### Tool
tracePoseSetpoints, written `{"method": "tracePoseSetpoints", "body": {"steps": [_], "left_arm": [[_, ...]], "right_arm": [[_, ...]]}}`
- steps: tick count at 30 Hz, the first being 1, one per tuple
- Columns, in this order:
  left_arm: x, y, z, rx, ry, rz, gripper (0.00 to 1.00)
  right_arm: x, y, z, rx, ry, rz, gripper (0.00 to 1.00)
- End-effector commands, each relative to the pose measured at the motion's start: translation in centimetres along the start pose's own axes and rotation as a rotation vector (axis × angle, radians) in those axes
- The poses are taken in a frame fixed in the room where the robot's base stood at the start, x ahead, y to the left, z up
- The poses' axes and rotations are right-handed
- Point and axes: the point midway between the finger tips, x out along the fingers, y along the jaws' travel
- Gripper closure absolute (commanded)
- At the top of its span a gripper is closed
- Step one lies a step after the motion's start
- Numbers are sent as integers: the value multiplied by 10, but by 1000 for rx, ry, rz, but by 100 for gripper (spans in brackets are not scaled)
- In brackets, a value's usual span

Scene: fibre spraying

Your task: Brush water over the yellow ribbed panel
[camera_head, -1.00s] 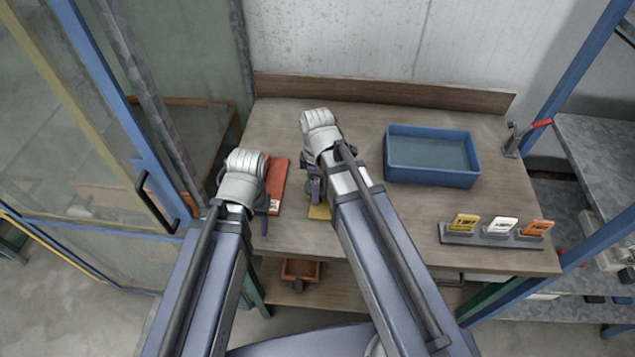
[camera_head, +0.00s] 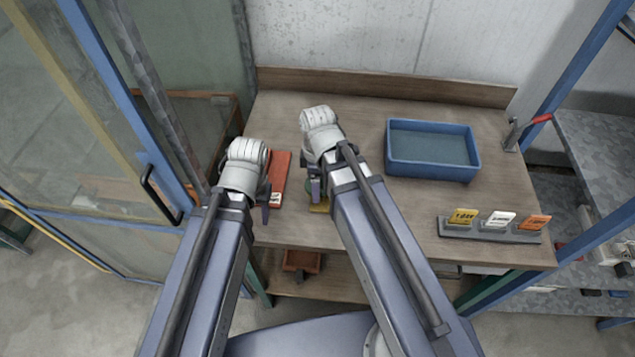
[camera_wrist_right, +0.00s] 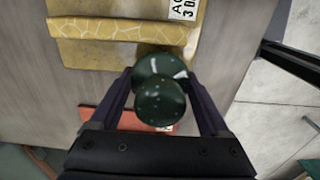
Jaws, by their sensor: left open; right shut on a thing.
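The yellow ribbed panel (camera_wrist_right: 120,28) shows large in the right wrist view, with pale crack-like lines and a white label. My right gripper, also in the right wrist view (camera_wrist_right: 168,85), is shut on a dark green rounded tool (camera_wrist_right: 160,100) with small pale specks. The tool's working end is hidden, so I cannot tell whether it touches the panel. My left gripper (camera_head: 266,203) is open and empty beside the red panel (camera_head: 281,172).
A blue tray (camera_head: 432,172) with a grey-blue inside stands right of my right arm. A grey stand (camera_head: 490,234) with yellow, white and orange cards is at the front right. The wooden bench (camera_head: 460,110) is bare behind the tray. A glazed blue-framed door (camera_head: 125,95) is at the left.

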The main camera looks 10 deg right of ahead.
Motion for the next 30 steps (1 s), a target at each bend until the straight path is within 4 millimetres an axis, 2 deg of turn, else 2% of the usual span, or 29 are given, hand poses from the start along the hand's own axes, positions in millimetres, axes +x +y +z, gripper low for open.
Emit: {"method": "tracePoseSetpoints", "body": {"steps": [1, 10, 23, 30], "left_arm": [[-11, -1, 1, 0, 0, 0, 50], [-39, -4, 2, 0, 0, 0, 50], [-42, -4, 2, 0, 0, 0, 50], [-60, -6, 4, 0, 0, 0, 50]], "right_arm": [[-11, 0, 0, 0, 0, 0, 65], [-39, 0, 0, 0, 0, 1, 65], [-42, 0, 0, 0, 0, 1, 65], [-60, 0, 0, 0, 0, 1, 65]]}}
